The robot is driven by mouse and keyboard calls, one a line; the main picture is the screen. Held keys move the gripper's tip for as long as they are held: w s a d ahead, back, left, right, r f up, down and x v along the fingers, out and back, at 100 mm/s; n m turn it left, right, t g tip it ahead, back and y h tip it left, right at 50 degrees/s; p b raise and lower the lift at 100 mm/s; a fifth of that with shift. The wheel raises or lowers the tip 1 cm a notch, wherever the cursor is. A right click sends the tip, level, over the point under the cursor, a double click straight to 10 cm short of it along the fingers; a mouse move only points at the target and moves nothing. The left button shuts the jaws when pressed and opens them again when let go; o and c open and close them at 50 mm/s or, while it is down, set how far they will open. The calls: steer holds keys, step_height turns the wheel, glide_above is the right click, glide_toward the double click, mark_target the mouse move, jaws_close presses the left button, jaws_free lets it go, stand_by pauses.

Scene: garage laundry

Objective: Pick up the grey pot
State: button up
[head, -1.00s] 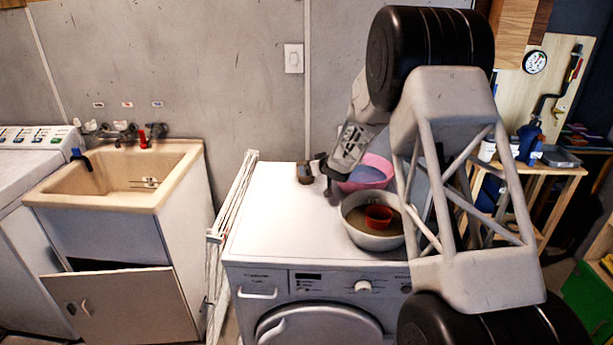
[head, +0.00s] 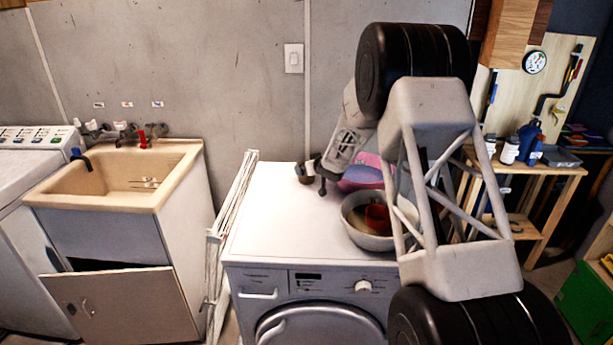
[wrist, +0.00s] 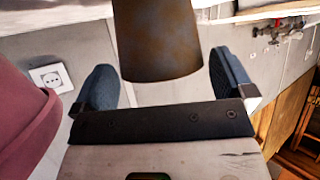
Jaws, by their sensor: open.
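The grey pot (head: 304,173), small and brownish-grey, stands on top of the white washing machine near the back. In the wrist view the pot (wrist: 157,40) shows large, with its tapered side between the two blue-grey pads of my gripper (wrist: 162,72). The jaws are open, with a gap visible on each side of the pot. In the head view my gripper (head: 319,176) is just right of the pot, and its fingers partly overlap the pot's edge. Contact with the pot cannot be made out.
A pink bowl (head: 362,174) stands right beside my gripper and also fills the left of the wrist view. A pale basin (head: 368,240) with a red cup (head: 377,217) sits in front. The left of the machine top (head: 270,215) is clear. A folded white rack (head: 230,235) stands left.

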steer(key=shift+x, duration=1.05)
steer(key=shift+c, duration=0.3)
steer(key=c, duration=0.6)
